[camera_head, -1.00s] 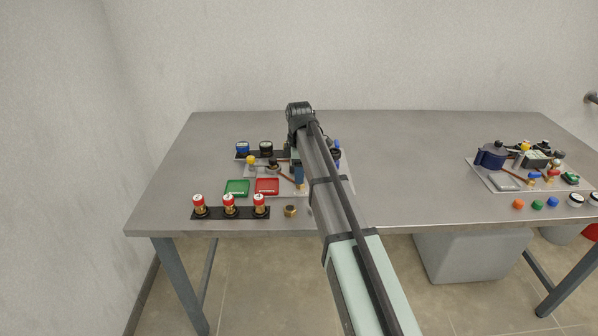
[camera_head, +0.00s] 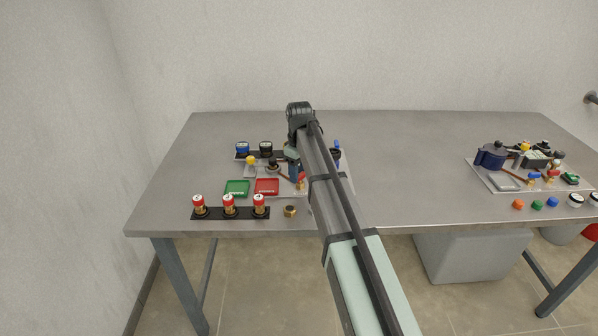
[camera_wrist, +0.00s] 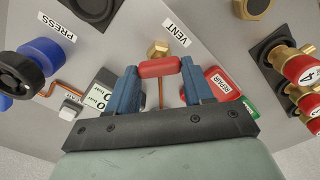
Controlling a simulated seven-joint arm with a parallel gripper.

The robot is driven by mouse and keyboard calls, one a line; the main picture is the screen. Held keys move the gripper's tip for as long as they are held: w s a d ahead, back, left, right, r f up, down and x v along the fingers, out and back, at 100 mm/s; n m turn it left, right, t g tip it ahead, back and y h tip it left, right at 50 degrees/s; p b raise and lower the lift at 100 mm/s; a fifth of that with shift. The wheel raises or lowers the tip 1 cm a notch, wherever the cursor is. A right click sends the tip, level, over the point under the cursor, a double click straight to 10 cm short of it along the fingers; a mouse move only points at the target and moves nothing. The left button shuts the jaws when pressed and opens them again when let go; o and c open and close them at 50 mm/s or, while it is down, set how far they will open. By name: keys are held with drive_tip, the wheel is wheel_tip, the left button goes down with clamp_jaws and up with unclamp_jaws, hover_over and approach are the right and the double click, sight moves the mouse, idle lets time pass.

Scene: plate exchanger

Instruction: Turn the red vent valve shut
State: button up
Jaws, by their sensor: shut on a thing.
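The red vent valve handle (camera_wrist: 158,67) is between the two blue fingers of my gripper (camera_wrist: 160,75) in the wrist view, which are shut on its ends. The handle lies crosswise to the thin copper pipe below it. A brass valve body (camera_wrist: 157,48) shows beside the handle, near the VENT label (camera_wrist: 176,32).
Red (camera_head: 267,186) and green (camera_head: 237,188) trays lie to the left. Several red-capped brass fittings (camera_head: 229,204) stand in a black rack at the front. A blue press knob (camera_wrist: 42,52) and a gauge block (camera_wrist: 97,98) are close to the fingers. A second panel (camera_head: 500,185) stands far right.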

sight(300, 174)
drive_tip(key=m, duration=0.5)
drive_tip(key=shift+m, duration=0.4)
drive_tip(key=m, duration=0.4)
drive_tip(key=shift+w+d+m, duration=0.1)
drive_tip(key=shift+d+m, duration=0.05)
drive_tip(key=shift+m, duration=0.15)
drive_tip(key=o, duration=1)
drive_tip(key=shift+o, duration=0.2)
drive_tip(key=shift+r, duration=0.1)
wheel_tip(300, 174, up, 14)
drive_tip(key=shift+f, duration=0.2)
